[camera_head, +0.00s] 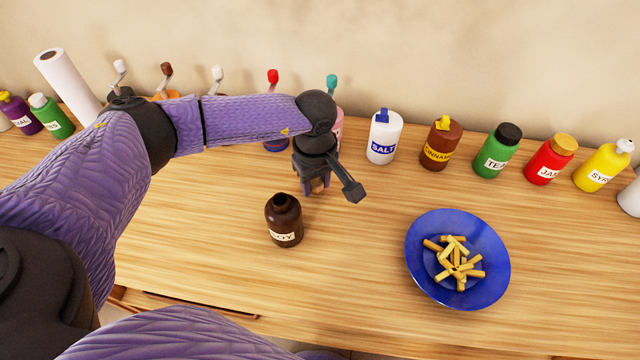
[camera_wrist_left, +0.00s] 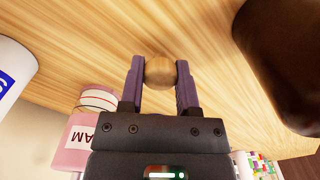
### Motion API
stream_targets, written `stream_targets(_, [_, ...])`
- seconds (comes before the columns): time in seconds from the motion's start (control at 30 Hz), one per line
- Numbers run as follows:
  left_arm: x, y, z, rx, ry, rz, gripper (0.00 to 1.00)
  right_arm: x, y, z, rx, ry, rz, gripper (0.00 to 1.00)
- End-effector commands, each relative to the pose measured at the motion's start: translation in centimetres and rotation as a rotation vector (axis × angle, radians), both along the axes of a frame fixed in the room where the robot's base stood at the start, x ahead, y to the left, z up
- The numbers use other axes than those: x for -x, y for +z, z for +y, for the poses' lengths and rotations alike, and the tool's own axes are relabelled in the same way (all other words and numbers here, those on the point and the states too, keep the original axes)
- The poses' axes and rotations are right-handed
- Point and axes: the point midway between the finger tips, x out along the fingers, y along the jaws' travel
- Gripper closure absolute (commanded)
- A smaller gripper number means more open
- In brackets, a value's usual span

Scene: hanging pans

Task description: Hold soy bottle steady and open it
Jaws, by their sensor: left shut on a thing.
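The brown soy bottle (camera_head: 284,222) stands upright on the wooden table, its label facing me. Its neck shows a dark open top with no stopper on it. My left gripper (camera_head: 317,187) is behind and to the right of the bottle, apart from it. It is shut on a round, tan, cork-like stopper, which shows between the two purple fingers in the left wrist view (camera_wrist_left: 160,71). The bottle is also large and dark at the right of that view (camera_wrist_left: 285,55). My right gripper is not in view.
A blue plate (camera_head: 418,262) with tan sticks is to the right. The salt (camera_head: 384,137), cinnamon (camera_head: 440,143), tea (camera_head: 497,152) and other containers line the wall. A paper roll (camera_head: 68,86) stands back left. Table between bottle and plate is clear.

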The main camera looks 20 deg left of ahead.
Motion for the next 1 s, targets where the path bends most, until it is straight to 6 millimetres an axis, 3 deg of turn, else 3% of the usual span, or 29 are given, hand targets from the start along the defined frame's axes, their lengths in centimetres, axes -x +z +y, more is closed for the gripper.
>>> stream_targets(0.03, [0.0, -0.8, 0.0, -0.001, -0.001, 0.002, 1.00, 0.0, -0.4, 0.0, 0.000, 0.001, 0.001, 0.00])
stream_targets(0.33, [0.0, -1.0, 0.0, -0.001, -0.001, -0.001, 1.00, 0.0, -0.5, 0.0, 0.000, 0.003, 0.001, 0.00])
stream_targets(0.37, [0.0, -1.1, 0.0, -0.001, -0.001, -0.001, 0.57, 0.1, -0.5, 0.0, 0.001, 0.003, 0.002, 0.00])
stream_targets(0.5, [0.0, -0.9, 0.0, 0.000, -0.001, -0.001, 0.28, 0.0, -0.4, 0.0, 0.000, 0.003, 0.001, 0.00])
stream_targets(0.53, [0.0, -0.9, 0.0, 0.000, -0.001, -0.001, 0.24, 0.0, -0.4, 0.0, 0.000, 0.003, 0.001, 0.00])
stream_targets(0.8, [0.0, -0.7, 0.0, 0.000, -0.001, -0.001, 0.24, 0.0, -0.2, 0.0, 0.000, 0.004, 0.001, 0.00])
stream_targets(0.87, [-0.1, 0.0, 0.0, 0.000, -0.001, -0.002, 0.24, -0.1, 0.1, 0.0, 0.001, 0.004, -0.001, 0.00])
stream_targets(1.0, [-0.1, 3.7, 0.0, 0.001, -0.003, -0.007, 0.24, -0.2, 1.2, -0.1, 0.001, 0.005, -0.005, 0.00])
